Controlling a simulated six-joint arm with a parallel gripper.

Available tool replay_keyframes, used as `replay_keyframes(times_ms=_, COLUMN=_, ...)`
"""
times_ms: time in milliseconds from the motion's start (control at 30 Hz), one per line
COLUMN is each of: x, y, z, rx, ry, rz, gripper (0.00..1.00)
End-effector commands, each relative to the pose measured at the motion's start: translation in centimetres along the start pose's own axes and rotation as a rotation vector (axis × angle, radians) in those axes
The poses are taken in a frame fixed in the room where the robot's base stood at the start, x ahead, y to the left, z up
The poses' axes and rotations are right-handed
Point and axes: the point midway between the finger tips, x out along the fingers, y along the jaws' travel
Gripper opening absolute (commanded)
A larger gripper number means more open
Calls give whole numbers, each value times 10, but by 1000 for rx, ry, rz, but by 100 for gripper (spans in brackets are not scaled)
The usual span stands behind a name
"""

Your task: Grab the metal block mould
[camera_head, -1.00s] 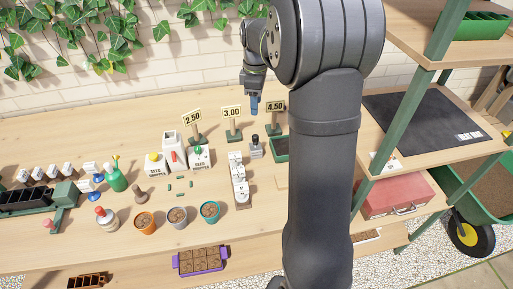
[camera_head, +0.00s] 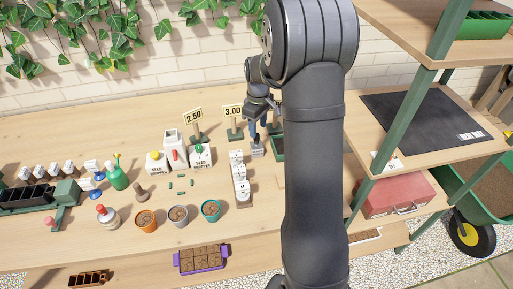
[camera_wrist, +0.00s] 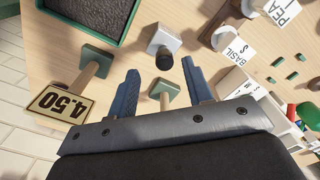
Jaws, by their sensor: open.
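The metal block mould (camera_head: 257,152) is a small pale grey block with a dark upright handle. It stands on the bench, left of the dark green tray. In the wrist view the mould (camera_wrist: 160,37) lies just beyond my fingertips, its black knob facing the camera. My gripper (camera_wrist: 162,70) is open and empty, with one blue finger to either side of the knob's line. In the head view my gripper (camera_head: 264,124) is just above and behind the mould, partly covering its handle. I cannot tell whether they touch.
The 3.00 sign (camera_head: 233,111) and 4.50 sign (camera_wrist: 60,103) stand close to my gripper. A green sign base (camera_wrist: 163,90) sits between the fingers in the wrist view. A dark green tray (camera_head: 277,157) and white labelled blocks (camera_head: 240,190) flank the mould.

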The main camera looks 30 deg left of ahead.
Motion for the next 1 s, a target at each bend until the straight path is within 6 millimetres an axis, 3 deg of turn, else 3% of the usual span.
replay_keyframes(times_ms=233, x=19, y=-2, z=-1, rx=-1, ry=-1, rz=-1, gripper=46)
replay_keyframes(times_ms=500, x=56, y=-6, z=-3, rx=-1, ry=-2, rz=-2, gripper=46)
replay_keyframes(times_ms=800, x=60, y=-5, z=-3, rx=-1, ry=1, rz=0, gripper=46)
replay_keyframes(times_ms=1000, x=60, y=-5, z=-3, rx=-1, ry=1, rz=0, gripper=7)
